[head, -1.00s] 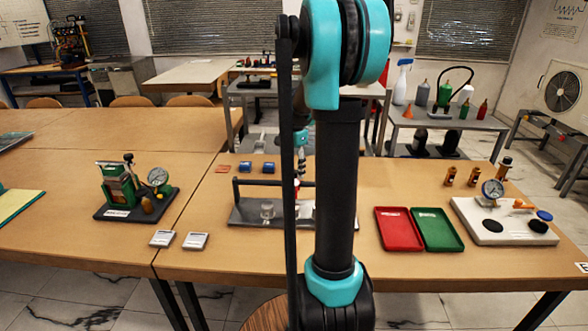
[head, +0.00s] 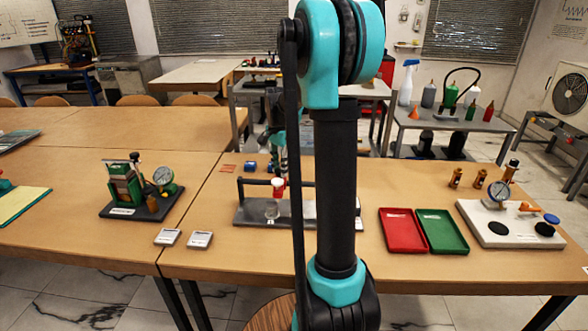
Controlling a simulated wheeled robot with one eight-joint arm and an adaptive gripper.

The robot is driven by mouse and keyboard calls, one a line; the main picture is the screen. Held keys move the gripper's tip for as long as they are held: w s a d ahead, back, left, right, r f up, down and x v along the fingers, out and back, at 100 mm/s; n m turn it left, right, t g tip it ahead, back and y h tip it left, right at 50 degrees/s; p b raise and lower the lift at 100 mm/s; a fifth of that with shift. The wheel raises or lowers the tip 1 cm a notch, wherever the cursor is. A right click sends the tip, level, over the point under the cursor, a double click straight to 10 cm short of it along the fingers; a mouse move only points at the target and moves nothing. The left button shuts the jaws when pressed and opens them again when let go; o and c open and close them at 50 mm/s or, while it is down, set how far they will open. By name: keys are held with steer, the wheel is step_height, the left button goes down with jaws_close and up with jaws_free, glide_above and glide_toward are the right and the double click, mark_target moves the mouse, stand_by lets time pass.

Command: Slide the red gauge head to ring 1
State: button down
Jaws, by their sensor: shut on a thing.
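The gauge rig is a grey base plate (head: 245,213) with a dark horizontal rail (head: 252,182) above it, on the near middle of the table. The red gauge head (head: 278,188) with a pale lower part is at the rail, left of my arm column. It is above a small clear or silvery cylinder (head: 271,210) on the plate. My gripper (head: 278,172) reaches down from behind and is shut on the red head; its fingers are small and partly hidden. My arm hides the rig's right part. I cannot make out the rings or their numbers.
A red tray (head: 402,232) and a green tray (head: 441,231) lie to the right, beside a white gauge board (head: 490,237). A green gauge device (head: 125,187) and two small grey plates (head: 200,240) are left.

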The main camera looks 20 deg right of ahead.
steer(key=shift+w+a, duration=0.25)
steer(key=shift+a, duration=0.3)
steer(key=shift+w+a, duration=0.25)
steer(key=shift+a, duration=0.25)
steer(key=c, duration=1.2)
jaws_free()
steer(key=shift+o, duration=0.2)
steer(key=shift+r, duration=0.15)
step_height(320, 180, up, 12)
steer(key=shift+s, duration=0.15)
